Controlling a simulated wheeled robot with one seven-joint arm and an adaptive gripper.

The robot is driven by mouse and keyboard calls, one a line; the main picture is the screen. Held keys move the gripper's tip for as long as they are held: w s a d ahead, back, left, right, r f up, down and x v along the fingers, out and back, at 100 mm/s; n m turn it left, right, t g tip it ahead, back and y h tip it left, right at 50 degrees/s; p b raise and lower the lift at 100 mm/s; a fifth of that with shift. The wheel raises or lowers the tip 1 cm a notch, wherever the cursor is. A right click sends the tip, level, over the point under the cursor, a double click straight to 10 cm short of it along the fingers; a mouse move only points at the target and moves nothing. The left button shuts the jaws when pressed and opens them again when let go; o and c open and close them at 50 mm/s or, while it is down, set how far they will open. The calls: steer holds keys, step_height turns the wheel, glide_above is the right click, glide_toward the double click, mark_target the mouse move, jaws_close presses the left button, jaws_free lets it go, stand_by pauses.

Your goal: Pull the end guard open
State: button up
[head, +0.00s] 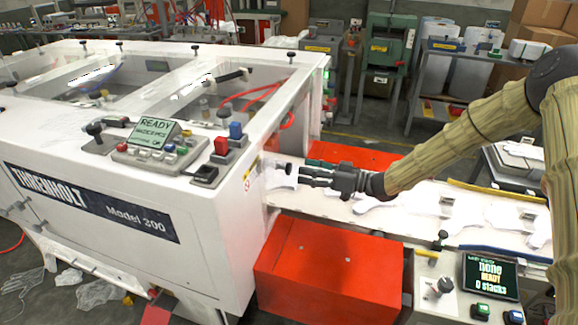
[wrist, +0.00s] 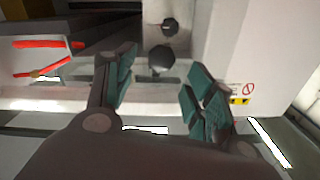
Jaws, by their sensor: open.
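The end guard (head: 272,172) appears as a pale panel at the right end of the white machine, above the conveyor; my gripper partly hides it. A dark round knob (head: 290,169) stands out there. My gripper (head: 308,176) reaches in from the right, close to the knob. In the wrist view my gripper (wrist: 160,78) is open, with teal pads on both fingers and nothing held. I cannot tell whether a finger touches the knob.
The white machine (head: 110,205) fills the left, with a control panel (head: 155,145) on top. Red boxes (head: 325,265) flank the conveyor (head: 400,212), which carries white glove shapes. A control box (head: 470,285) stands front right. Air above the conveyor is free except for my arm.

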mark_target(291, 168)
steer(key=shift+p+x, duration=0.8)
steer(key=shift+x, duration=2.35)
jaws_close()
